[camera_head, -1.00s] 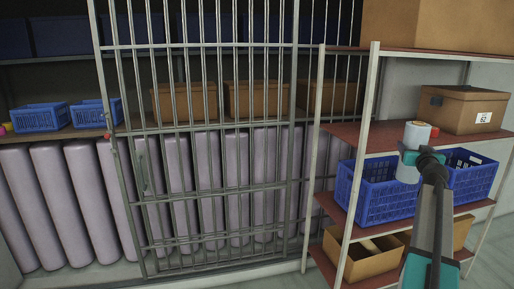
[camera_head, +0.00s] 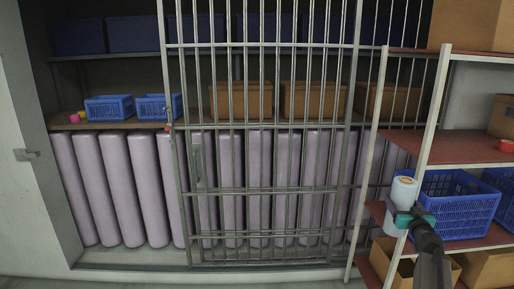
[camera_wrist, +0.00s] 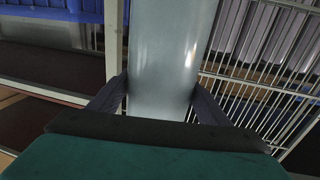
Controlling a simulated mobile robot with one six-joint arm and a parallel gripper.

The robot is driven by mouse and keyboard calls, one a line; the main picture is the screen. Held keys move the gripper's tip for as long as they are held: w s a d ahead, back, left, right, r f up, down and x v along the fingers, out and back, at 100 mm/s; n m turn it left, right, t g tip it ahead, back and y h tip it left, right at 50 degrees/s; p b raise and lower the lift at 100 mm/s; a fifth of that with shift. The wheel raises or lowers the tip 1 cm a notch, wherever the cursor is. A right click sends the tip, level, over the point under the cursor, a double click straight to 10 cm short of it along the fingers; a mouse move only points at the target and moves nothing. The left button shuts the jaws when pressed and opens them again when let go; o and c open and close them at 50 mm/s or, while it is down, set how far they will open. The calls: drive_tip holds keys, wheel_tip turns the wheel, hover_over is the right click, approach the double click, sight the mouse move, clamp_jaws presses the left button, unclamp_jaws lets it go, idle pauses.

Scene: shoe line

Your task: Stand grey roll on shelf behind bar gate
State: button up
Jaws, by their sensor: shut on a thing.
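The grey roll (camera_head: 401,205) is upright in my gripper (camera_head: 413,220), at the right of the head view, in front of the open rack. In the wrist view the roll (camera_wrist: 168,60) stands between the two fingers (camera_wrist: 160,98), which touch its sides. The bar gate (camera_head: 265,140) spans the middle of the head view. Behind it is a shelf (camera_head: 130,125), whose left part shows past the gate's left edge. That part holds two blue baskets (camera_head: 108,107) and small red and yellow items at its left end.
The open rack (camera_head: 432,130) stands at the right with a blue crate (camera_head: 455,205) and cardboard boxes (camera_head: 505,115). Tall lilac rolls (camera_head: 120,190) stand below the shelf. Brown boxes (camera_head: 240,100) sit behind the bars. A pale door or panel (camera_head: 22,190) is at the far left.

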drive_tip(key=s+a+f+n+y, duration=0.1)
drive_tip(key=a+f+n+y, duration=0.15)
drive_tip(key=a+f, duration=0.45)
drive_tip(key=s+a+f+n+g+y, duration=0.15)
drive_tip(key=a+y, duration=0.25)
drive_tip(key=a, duration=0.7)
drive_tip(key=s+a+f+n+y, duration=0.1)
drive_tip(key=a+f+n+y, duration=0.3)
drive_tip(key=a, duration=0.6)
drive_tip(key=s+a+r+n+g+y, duration=0.2)
drive_tip(key=s+a+g+y, duration=0.1)
drive_tip(key=s+a, duration=0.3)
drive_tip(key=s+a+r+n+g+y, duration=0.1)
drive_tip(key=s+a+n+g+y, duration=0.1)
drive_tip(key=s+a, duration=0.4)
drive_tip(key=a+g+y, duration=0.1)
drive_tip(key=a+y, duration=0.1)
drive_tip(key=shift+a+r+n, duration=0.4)
drive_tip(key=shift+s, duration=0.15)
